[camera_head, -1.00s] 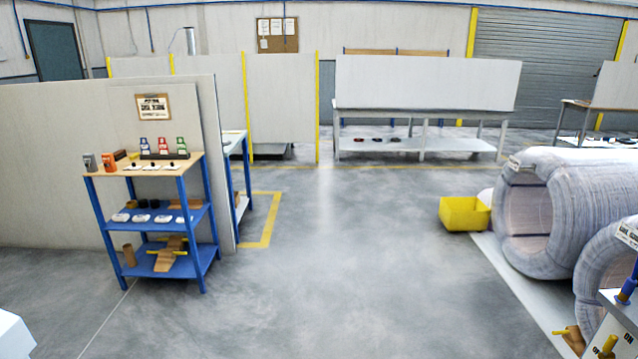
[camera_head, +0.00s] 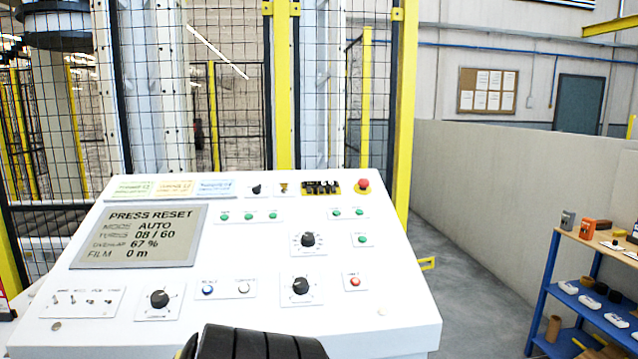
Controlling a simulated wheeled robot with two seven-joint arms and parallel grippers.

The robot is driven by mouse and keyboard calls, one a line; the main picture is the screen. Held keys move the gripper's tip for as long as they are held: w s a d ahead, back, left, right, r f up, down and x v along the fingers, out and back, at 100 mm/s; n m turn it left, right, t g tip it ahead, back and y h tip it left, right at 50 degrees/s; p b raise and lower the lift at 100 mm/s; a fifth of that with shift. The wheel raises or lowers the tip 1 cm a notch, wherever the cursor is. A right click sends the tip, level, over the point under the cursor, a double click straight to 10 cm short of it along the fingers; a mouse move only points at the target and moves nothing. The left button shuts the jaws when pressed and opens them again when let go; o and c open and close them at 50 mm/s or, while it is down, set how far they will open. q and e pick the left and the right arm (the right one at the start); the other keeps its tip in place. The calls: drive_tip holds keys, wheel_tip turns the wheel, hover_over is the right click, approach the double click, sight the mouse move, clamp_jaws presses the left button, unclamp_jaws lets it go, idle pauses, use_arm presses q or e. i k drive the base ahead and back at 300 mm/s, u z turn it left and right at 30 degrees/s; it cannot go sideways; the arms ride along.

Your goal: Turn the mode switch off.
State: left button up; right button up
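A sloped white control panel (camera_head: 240,265) fills the lower half of the view. It carries black rotary knobs: one at lower left (camera_head: 159,299), one at lower middle (camera_head: 300,286), one above that (camera_head: 308,240) and a small one on the top row (camera_head: 256,189). Their labels are too small to read, so I cannot tell which is the mode switch. The screen (camera_head: 140,236) reads PRESS RESET, MODE AUTO, 08 / 60, 67 % and FILM 0 m. No gripper fingers show. A dark rounded part at the bottom edge hides some of the panel's front.
A red emergency button (camera_head: 363,186) stands at the panel's top right. Small toggles (camera_head: 82,299) sit at lower left. Yellow-framed mesh fencing (camera_head: 284,90) rises behind. A blue shelf (camera_head: 590,290) stands at right, with open floor (camera_head: 470,290) between.

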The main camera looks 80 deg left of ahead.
sight(257, 189)
drive_tip(key=u, duration=2.2)
